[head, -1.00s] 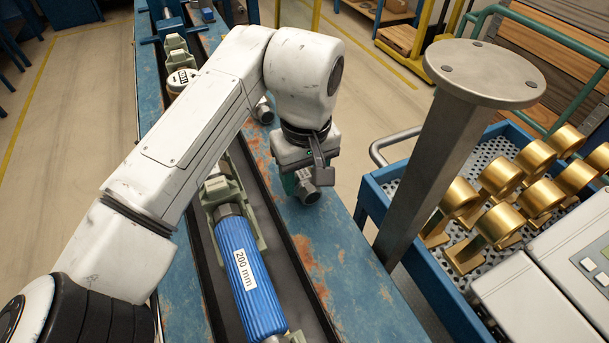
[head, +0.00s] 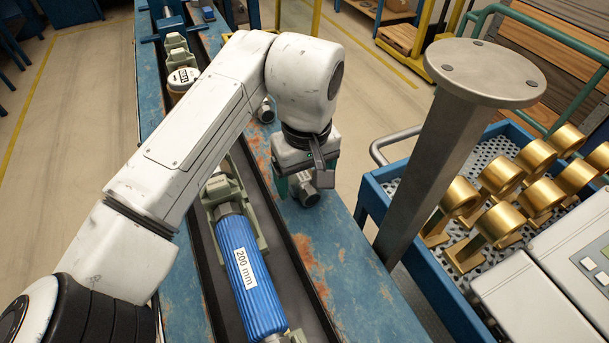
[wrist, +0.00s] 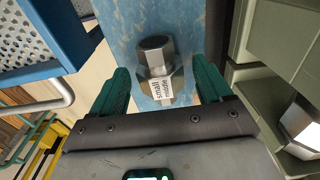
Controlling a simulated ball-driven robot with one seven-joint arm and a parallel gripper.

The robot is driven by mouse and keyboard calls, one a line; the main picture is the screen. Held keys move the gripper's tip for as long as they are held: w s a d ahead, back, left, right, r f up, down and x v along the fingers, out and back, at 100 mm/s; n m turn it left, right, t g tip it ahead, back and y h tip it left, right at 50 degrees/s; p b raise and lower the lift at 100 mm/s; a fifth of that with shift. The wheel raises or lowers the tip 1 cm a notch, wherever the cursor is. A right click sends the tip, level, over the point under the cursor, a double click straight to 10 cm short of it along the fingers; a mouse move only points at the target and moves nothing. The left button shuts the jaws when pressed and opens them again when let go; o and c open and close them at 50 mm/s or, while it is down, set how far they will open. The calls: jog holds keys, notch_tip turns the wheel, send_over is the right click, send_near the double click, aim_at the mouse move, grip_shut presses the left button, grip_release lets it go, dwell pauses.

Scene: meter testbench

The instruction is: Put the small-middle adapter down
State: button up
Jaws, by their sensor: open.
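The small-middle adapter (wrist: 157,70) is a grey metal fitting with a hex section and a white label. In the wrist view it rests on the worn blue bench surface. In the head view the adapter (head: 307,193) shows below my gripper (head: 300,182), partly hidden by it. My gripper (wrist: 162,90) is open, with one green finger on each side of the adapter. A gap shows between the adapter and each finger.
A blue cylinder marked 200 mm (head: 246,278) lies in the bench channel left of my gripper. Another grey fitting (head: 266,110) stands farther back on the bench. A steel post (head: 430,165) and a blue cart of brass parts (head: 503,177) are on the right.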

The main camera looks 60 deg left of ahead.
aim_at(305, 179)
notch_tip(305, 179, up, 12)
jog(key=shift+d, duration=0.25)
dwell(0.3)
jog(key=shift+s+r+p, duration=0.1)
jog(key=shift+p, duration=0.2)
